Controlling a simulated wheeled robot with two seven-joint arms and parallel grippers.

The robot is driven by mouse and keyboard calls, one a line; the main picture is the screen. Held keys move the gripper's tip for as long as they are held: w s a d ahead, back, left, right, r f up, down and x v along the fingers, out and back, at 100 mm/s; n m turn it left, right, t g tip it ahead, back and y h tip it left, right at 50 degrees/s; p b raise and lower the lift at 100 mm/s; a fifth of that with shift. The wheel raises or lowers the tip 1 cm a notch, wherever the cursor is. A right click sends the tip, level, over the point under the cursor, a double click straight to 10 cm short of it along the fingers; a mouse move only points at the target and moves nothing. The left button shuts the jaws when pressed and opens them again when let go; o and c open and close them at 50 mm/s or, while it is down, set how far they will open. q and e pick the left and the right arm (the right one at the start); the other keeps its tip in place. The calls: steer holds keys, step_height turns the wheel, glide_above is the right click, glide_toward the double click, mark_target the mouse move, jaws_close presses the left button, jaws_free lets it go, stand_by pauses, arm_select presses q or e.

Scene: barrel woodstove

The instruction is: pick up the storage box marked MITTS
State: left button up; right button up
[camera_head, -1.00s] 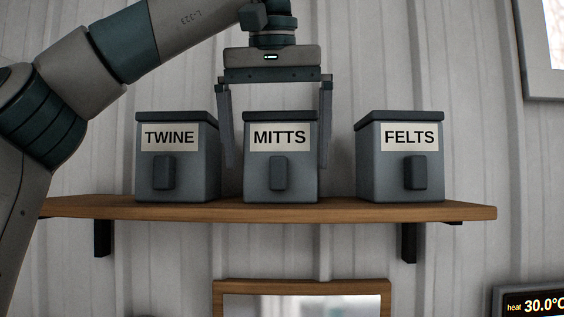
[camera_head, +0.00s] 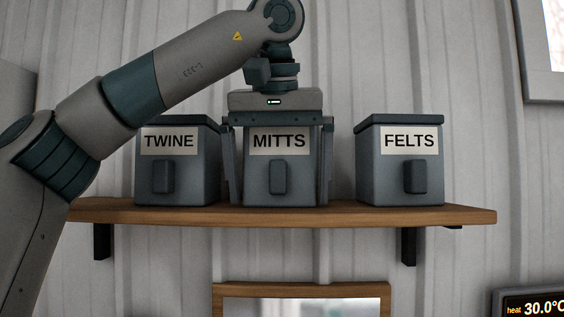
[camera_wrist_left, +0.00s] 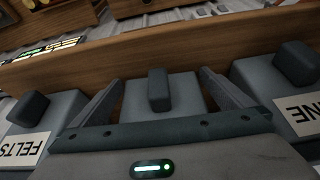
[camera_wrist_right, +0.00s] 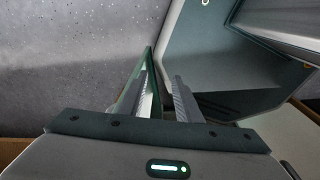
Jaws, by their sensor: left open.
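The grey storage box marked MITTS (camera_head: 296,170) stands upright on the wooden shelf (camera_head: 400,213), in the middle of three boxes. My left gripper (camera_head: 279,200) is open above it, pointing down, with one finger on each side of the box. The palm is at the box top and hides its lid. In the left wrist view the MITTS box (camera_wrist_left: 180,98) lies between the open fingers (camera_wrist_left: 161,76); I cannot tell whether they touch it. My right gripper shows only in the right wrist view (camera_wrist_right: 165,65). Its fingers are close together, and how far they are closed is unclear.
The TWINE box (camera_head: 205,175) stands close to the left finger. The FELTS box (camera_head: 380,180) is further off to the right, with free shelf between. A wooden-framed panel (camera_head: 300,290) is below the shelf, and a heat display (camera_head: 530,308) is at lower right.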

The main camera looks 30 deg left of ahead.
mark_target(279, 137)
arm_select(q)
steer(key=shift+s, duration=0.1)
steer(key=shift+c, duration=0.6)
steer(key=c, duration=0.9)
steer(key=shift+r, duration=0.1)
steer(key=shift+r, duration=4.9)
